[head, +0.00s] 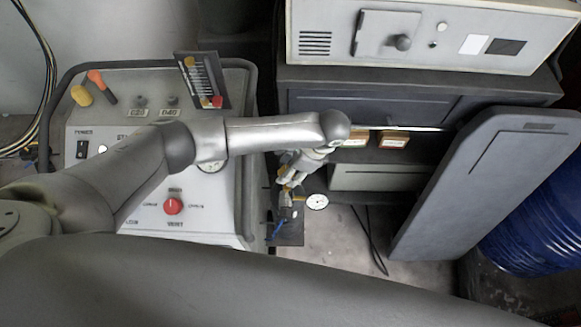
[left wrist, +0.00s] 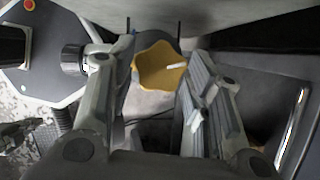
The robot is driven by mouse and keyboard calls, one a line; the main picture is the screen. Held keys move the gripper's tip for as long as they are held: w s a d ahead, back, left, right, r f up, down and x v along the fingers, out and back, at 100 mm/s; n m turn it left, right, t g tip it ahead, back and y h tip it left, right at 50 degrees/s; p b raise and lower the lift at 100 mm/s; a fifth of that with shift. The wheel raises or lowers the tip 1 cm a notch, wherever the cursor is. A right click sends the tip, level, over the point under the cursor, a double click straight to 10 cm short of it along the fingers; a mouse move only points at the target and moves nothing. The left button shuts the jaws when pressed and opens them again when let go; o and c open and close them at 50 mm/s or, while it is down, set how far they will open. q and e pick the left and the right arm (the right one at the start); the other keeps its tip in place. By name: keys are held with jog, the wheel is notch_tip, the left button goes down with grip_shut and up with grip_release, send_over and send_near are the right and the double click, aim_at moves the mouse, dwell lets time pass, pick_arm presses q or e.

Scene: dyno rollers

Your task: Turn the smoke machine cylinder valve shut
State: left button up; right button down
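An orange-yellow lobed valve handwheel (left wrist: 150,72) with a pale mark shows between my left gripper's fingers in the left wrist view. My left gripper (left wrist: 152,88) is open, with one finger on each side of the handwheel. I cannot tell whether either finger touches it. In the head view my left gripper (head: 286,182) points down beside the console's right edge, and its wrist and forearm hide most of the valve area. A small white round dial (head: 317,201) is just to its right. My right gripper is not in view.
The console (head: 140,232) with a red knob (head: 172,205) is at left. A grey cabinet (head: 360,102) with an open door (head: 490,185) and a blue drum (head: 535,225) are at right. A dark cable (head: 371,240) lies on the floor.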

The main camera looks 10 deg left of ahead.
pick_arm(q)
jog(key=c, duration=0.3)
jog(key=shift+s+r+m+t+p, duration=0.1)
jog(key=shift+r+m+t+p, duration=0.25)
jog(key=shift+m+p, duration=0.7)
jog(key=shift+f+m+t+p, duration=0.3)
jog(key=shift+m+t+p, duration=0.05)
jog(key=shift+m+p, duration=0.2)
jog(key=o, duration=1)
